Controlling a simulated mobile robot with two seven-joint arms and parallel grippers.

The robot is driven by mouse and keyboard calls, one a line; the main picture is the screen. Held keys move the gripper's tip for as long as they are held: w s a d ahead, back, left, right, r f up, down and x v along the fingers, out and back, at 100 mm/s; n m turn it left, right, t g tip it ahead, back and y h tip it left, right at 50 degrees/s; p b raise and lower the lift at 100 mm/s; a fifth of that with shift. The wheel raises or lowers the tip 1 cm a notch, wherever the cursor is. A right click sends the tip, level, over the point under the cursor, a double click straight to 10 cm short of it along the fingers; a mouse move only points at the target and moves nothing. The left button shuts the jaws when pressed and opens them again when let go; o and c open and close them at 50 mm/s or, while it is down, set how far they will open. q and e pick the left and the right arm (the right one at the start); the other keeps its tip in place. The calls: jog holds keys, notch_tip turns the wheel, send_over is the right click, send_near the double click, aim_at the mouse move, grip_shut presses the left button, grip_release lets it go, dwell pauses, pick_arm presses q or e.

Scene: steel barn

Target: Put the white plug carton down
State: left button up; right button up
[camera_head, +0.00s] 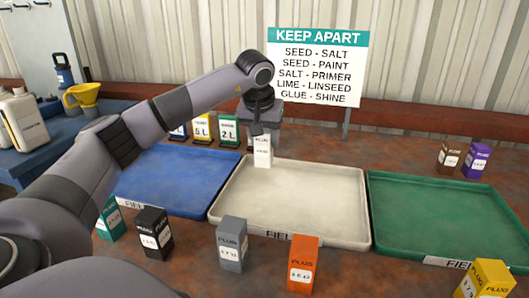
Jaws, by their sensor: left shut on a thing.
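The white plug carton (263,152) is upright at the back left corner of the white tray (352,240). My left gripper (259,131) reaches down from above and is shut on the carton's top. The fingers are small and dark here, so their details are hard to make out. The carton's lower end overlaps the tray's back rim and floor in the picture. I cannot tell whether it touches the tray or hangs just above it. My right gripper is not in view.
The blue tray (165,185) is on the left and the green tray (430,215) on the right. Grey (232,245), orange (302,265) and other cartons stand in front. Brown (447,158) and purple (476,160) cartons stand behind the green tray. The white tray's middle is clear.

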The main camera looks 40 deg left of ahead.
aim_at(264, 151)
pick_arm(q)
jog(key=shift+f, duration=1.9)
jog(key=shift+f, duration=0.1)
jog(key=o, duration=1.2)
jog(key=shift+f, duration=0.1)
jog(key=shift+c, duration=0.2)
jog(key=v, duration=1.2)
jog(key=shift+r+p, duration=0.2)
jog(key=shift+p, duration=0.15)
